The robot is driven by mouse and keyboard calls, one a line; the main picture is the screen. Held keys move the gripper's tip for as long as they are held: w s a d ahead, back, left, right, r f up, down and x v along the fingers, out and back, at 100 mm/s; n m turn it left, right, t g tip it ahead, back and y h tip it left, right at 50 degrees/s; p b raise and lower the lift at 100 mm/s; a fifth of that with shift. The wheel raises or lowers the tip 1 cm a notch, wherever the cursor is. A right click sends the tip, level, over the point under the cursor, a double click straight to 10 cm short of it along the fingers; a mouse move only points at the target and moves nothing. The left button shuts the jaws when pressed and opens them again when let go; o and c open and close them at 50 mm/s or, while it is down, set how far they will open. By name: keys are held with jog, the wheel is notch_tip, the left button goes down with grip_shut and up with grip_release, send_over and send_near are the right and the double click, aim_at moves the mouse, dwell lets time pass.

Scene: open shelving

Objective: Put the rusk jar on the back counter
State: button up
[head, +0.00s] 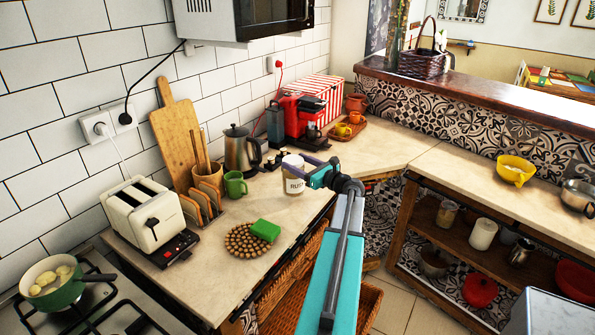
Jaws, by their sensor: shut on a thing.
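The rusk jar (294,178) is a pale jar with a white lid and dark lettering, in the middle of the head view. My gripper (312,173) is shut on it from the right side, with my teal arm reaching up from the bottom. The jar looks upright, over or at the front edge of the left counter (210,257); I cannot tell whether it touches the top. The tiled back wall stands behind this counter. Another counter (455,176) runs along the patterned tiles at right. The fingertips are partly hidden by the gripper body.
A yellow bowl (515,170) stands at right. The right counter's left stretch is clear.

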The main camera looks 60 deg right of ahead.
notch_tip(320, 180, down, 3)
jog(key=shift+f+p, duration=0.15)
jog(key=shift+p, duration=0.8)
jog(key=shift+f+b, duration=0.15)
jog(key=shift+b, duration=0.15)
jog(key=o, duration=1.9)
jog(key=shift+o, duration=0.2)
jog(key=shift+r+p, duration=0.2)
jog(key=shift+p, duration=0.15)
jog(key=b+v, duration=0.4)
jog(key=v, duration=0.8)
jog(key=shift+f, duration=0.1)
